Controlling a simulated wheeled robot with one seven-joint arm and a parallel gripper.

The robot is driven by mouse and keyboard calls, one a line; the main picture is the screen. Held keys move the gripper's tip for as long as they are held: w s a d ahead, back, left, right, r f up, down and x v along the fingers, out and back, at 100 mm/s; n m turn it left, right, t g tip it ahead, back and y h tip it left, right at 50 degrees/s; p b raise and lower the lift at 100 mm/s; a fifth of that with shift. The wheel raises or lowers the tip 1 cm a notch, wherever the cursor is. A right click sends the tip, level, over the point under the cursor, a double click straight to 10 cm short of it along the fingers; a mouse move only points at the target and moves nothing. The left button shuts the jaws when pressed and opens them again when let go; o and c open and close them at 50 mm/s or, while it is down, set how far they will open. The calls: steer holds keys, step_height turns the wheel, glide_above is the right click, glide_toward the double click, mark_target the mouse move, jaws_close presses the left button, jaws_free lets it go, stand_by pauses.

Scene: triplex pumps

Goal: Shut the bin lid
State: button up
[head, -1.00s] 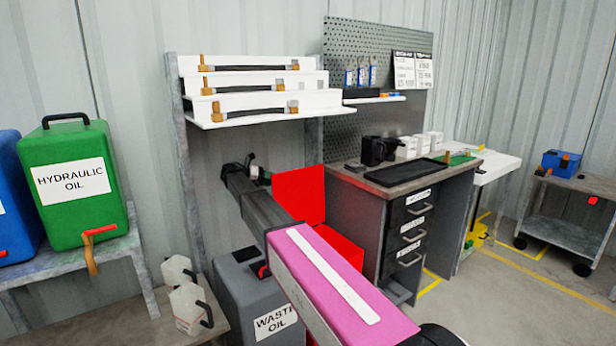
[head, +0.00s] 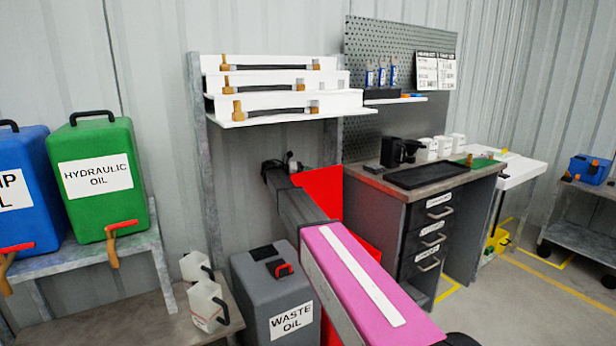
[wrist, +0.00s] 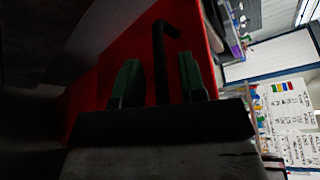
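The red bin stands mostly hidden behind my arm in the head view. Its red lid (head: 325,188) is raised and nearly upright, and a bit of the red body (head: 368,250) shows past the arm. My gripper (head: 283,163) is at the far end of the arm, just left of the raised lid. In the wrist view, the two green fingers of my gripper (wrist: 160,82) are apart. A black bent bar (wrist: 160,55) stands between them with a gap on each side. A large red surface (wrist: 110,75) lies behind them.
A grey waste oil container (head: 262,300) and white jugs (head: 205,300) stand left of the bin. A drawer workbench (head: 395,225) is right of it. A shelf with hoses (head: 285,115) hangs above. Open floor lies at the right.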

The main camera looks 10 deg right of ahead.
jaws_close()
steer(key=shift+s+d, duration=0.1)
steer(key=shift+s, duration=0.2)
steer(key=s+d+f+m+t+y, duration=0.1)
steer(key=s+d+f+m+t, duration=0.2)
steer(key=s, duration=0.7)
steer(key=s+d+f+m+y, duration=0.15)
steer(key=s+d+m, duration=0.3)
steer(key=s, duration=0.55)
steer(key=s+d+f+m+t, duration=0.2)
steer(key=s+f, duration=0.3)
steer(key=f, duration=0.3)
steer(key=s+d+f+m+t+y, duration=0.1)
steer(key=s+d+f+m, duration=0.1)
steer(key=f, duration=0.7)
steer(key=shift+s+d+f+m+t, duration=0.2)
steer(key=shift+s+d+m+t, duration=0.2)
steer(key=shift+s, duration=1)
